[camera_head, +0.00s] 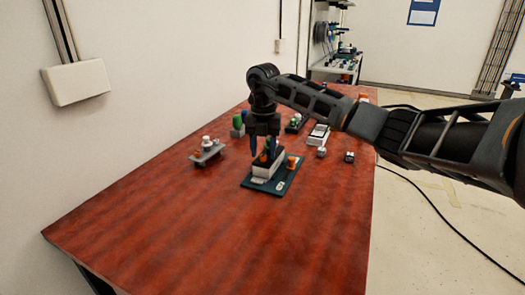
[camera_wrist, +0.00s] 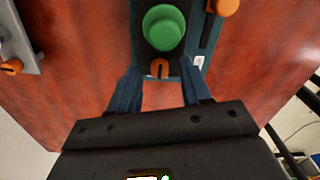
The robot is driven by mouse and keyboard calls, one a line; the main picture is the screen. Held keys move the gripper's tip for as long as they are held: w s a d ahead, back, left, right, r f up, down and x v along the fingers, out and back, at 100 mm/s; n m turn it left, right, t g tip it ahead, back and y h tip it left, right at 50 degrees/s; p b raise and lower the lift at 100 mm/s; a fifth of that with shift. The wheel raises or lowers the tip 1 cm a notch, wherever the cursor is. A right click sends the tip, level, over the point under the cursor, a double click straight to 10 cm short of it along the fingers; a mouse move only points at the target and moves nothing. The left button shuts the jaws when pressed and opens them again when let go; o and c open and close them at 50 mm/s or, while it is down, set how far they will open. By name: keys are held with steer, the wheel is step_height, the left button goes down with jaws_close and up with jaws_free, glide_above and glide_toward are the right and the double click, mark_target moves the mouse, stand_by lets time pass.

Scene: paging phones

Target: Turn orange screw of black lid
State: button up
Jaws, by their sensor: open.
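The orange screw (camera_wrist: 159,68) sits at the near end of the black lid (camera_wrist: 142,52), just below a round green knob (camera_wrist: 164,27) in the wrist view. In the head view the black lid (camera_head: 268,158) tops a white box (camera_head: 266,172) on a dark teal base plate (camera_head: 275,187). My gripper (camera_head: 264,153) points down over the lid. In the wrist view the two blue fingers of my gripper (camera_wrist: 160,77) are apart, one on each side of the screw. I cannot tell whether they touch it. My gripper partly hides the lid in the head view.
An orange knob (camera_head: 291,162) stands on the plate's right side. A grey fixture (camera_head: 207,152) stands to the left. Several small devices, including a white one (camera_head: 319,134), lie behind and to the right. The front of the red table (camera_head: 190,235) is clear.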

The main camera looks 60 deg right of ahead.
steer(key=shift+f, duration=0.5)
steer(key=shift+c, duration=0.2)
jaws_close()
